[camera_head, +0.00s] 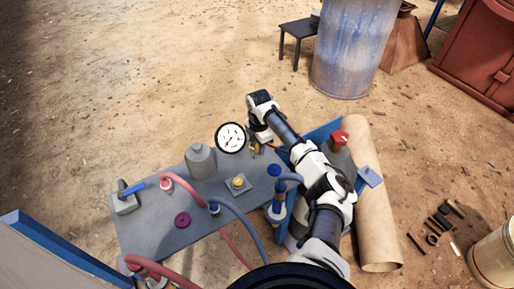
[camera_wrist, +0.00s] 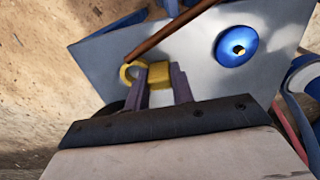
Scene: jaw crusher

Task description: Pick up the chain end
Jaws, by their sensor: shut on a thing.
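In the wrist view, my gripper (camera_wrist: 160,86) is shut on a yellow piece with a ring, which looks like the chain end (camera_wrist: 132,73). The ring sticks out to the left of the fingers, and a thin brown rod (camera_wrist: 180,27) runs up and right from it. No separate chain links can be made out. In the head view, a small yellow part (camera_head: 254,147) shows just below my wrist, at the back edge of the grey table. My fingertips are hidden there.
The grey table (camera_head: 150,225) carries a round gauge (camera_head: 231,138), a grey bottle (camera_head: 201,161), hoses and valves. A red knob (camera_head: 339,138) stands right of my arm. A tan roll (camera_head: 376,215) lies further right. A blue barrel (camera_head: 350,50) stands behind on open ground.

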